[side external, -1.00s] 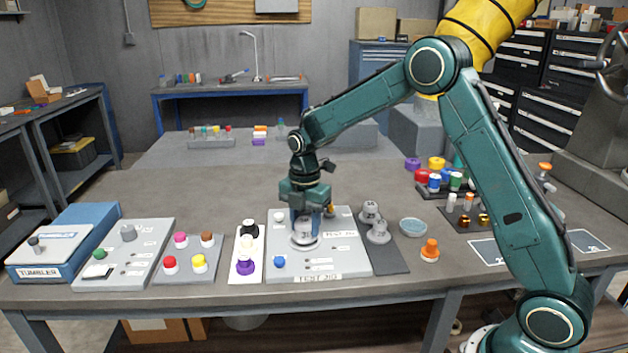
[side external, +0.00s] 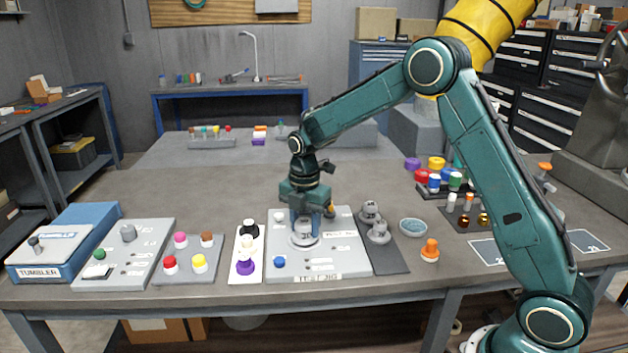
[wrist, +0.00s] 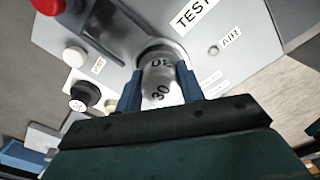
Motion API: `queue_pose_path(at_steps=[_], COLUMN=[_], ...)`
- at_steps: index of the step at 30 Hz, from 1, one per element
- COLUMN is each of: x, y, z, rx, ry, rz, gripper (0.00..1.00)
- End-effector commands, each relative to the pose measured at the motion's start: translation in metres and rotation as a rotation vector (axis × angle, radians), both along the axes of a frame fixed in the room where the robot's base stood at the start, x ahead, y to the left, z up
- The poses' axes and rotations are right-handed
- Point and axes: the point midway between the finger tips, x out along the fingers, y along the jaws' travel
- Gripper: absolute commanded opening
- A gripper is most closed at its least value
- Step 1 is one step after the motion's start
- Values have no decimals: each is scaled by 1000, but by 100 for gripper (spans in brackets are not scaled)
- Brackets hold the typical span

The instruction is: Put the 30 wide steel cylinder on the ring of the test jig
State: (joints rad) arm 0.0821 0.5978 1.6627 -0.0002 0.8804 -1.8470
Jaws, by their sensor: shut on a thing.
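My gripper (side external: 305,229) is low over the test jig (side external: 345,262), pointing down. In the wrist view, its blue fingers (wrist: 162,92) are shut on the steel cylinder marked 30 (wrist: 160,72). The cylinder's far end is at the round ring (wrist: 158,46) of the jig. I cannot tell whether it rests on the ring or is just above it. In the side view the cylinder (side external: 303,238) shows only partly between the fingers.
Two other grey cylinders (side external: 378,231) stand on a dark mat right of the jig. A blue dish (side external: 413,227) and an orange knobbed piece (side external: 430,250) are further right. A white strip with black and purple pieces (side external: 245,263) lies close on the left.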

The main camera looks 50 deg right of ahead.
Motion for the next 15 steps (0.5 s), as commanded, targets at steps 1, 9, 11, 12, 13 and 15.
queue_pose_path(at_steps=[1, 9, 11, 12, 13, 15], x=[0, 0, 0, 0, 0, 0], y=[0, 0, 0, 0, 0, 0], z=[0, -4, -5, -5, -5, -6], rx=[0, 0, 0, 0, 0, 0], ry=[-1, -1, -1, -1, -1, -1], rz=[0, 0, 0, 0, 0, 0], gripper=[8, 8, 8, 8, 8, 8])
